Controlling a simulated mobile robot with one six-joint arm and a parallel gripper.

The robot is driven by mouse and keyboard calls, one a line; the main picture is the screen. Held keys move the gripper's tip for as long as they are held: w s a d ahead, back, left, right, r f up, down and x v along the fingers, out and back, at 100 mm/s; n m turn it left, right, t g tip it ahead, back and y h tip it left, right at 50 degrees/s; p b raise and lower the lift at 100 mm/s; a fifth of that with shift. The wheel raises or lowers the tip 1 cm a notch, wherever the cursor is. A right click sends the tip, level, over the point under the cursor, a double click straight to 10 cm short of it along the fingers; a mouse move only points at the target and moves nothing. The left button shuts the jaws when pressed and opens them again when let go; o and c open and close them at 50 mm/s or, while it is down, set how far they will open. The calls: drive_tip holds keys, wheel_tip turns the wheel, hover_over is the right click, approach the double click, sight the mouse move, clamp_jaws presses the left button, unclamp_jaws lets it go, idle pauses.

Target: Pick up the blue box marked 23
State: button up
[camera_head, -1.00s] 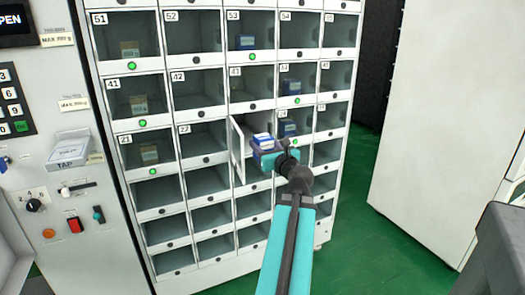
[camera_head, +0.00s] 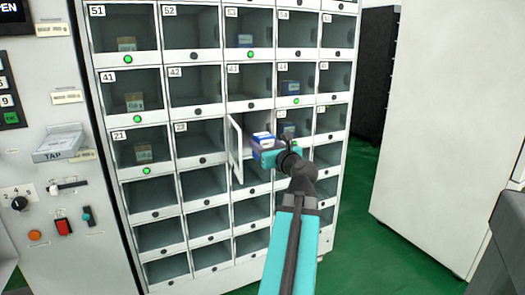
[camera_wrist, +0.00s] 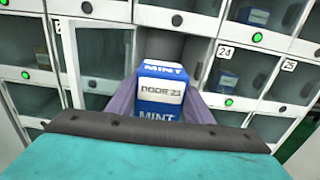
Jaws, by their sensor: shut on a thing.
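The blue and white box (camera_wrist: 162,92) is between the fingers of my gripper (camera_wrist: 163,108) in the wrist view. It reads "MINT" and carries a white label that looks like "DOOR 23", though the last digit is hard to read. In the head view the box (camera_head: 263,139) is at the end of my arm, in front of the open compartment in the third column. My gripper (camera_head: 268,155) is shut on it. The compartment's small door (camera_head: 236,148) stands swung open to the left of the box.
The locker cabinet (camera_head: 216,147) has several other boxes behind closed doors, including a blue one (camera_head: 286,131) in compartment 24, just right of my gripper. A control panel is at the left. A tall white cabinet (camera_head: 440,130) stands right, with green floor between.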

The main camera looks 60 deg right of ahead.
sight(267, 146)
drive_tip(key=shift+s+a+f+b, duration=0.2)
drive_tip(key=shift+s+a+b, duration=0.2)
drive_tip(key=shift+b, duration=1.7)
drive_tip(key=shift+s+a+r+p, duration=0.1)
drive_tip(key=shift+s+r+p, duration=0.1)
drive_tip(key=shift+p, duration=0.1)
drive_tip(key=shift+p+v, duration=0.5)
drive_tip(key=shift+v, duration=0.6)
drive_tip(key=shift+s+a+f+b, duration=0.2)
drive_tip(key=shift+s+b, duration=0.1)
drive_tip(key=shift+b, duration=0.35)
drive_tip(key=shift+r+b+v, duration=0.2)
drive_tip(key=shift+b+v, duration=2.25)
drive_tip(key=shift+b, duration=0.5)
